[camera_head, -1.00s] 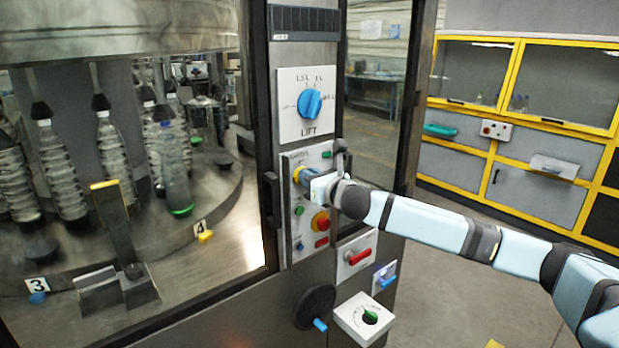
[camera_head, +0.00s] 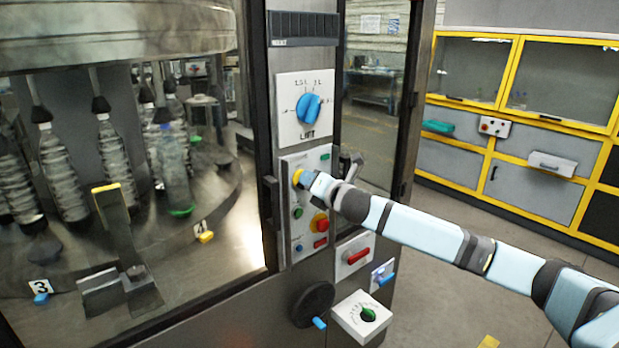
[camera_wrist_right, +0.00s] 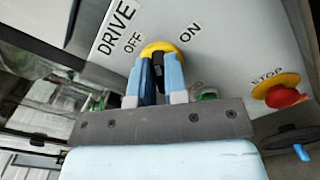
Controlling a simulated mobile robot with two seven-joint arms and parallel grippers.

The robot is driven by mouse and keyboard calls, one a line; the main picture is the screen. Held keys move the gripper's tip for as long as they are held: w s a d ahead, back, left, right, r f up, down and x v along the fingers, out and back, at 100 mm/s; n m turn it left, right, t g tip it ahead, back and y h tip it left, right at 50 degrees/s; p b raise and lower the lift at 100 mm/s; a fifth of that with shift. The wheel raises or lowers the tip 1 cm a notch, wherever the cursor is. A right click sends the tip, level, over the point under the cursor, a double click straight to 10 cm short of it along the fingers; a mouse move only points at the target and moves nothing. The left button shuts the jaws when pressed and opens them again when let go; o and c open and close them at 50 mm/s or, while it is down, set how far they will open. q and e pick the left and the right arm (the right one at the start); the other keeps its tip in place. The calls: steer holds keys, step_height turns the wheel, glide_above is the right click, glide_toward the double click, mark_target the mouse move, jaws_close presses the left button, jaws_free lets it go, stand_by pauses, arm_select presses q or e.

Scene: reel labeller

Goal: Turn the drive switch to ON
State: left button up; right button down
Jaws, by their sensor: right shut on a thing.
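The drive switch (camera_head: 298,177) has a yellow ring and sits high on the small control panel of the machine's post. In the right wrist view the yellow ring (camera_wrist_right: 161,47) lies below the DRIVE label, with OFF on its left and ON on its right. My right gripper (camera_wrist_right: 157,70) is shut on the switch's dark knob, a blue finger on each side. The knob points roughly between OFF and ON; its exact angle is partly hidden by the fingers. In the head view my right gripper (camera_head: 307,180) is at the switch. My left gripper is not in view.
Below the switch are a green button (camera_head: 298,212) and a red stop button on yellow (camera_head: 320,223). The LIFT dial (camera_head: 309,108) is above. A dark door handle (camera_head: 271,222) stands close on the left. A red-handled switch (camera_head: 356,256) is lower right.

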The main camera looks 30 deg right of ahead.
steer(key=m, duration=0.3)
steer(key=m+p, duration=0.1)
steer(key=m, duration=0.2)
steer(key=m+p, duration=0.1)
steer(key=m, duration=0.2)
steer(key=shift+d+f+m, duration=0.15)
steer(key=shift+f+m, duration=0.15)
steer(key=shift+f, duration=0.05)
stand_by(0.4)
steer(key=c, duration=1.1)
jaws_free()
steer(key=shift+c, duration=0.2)
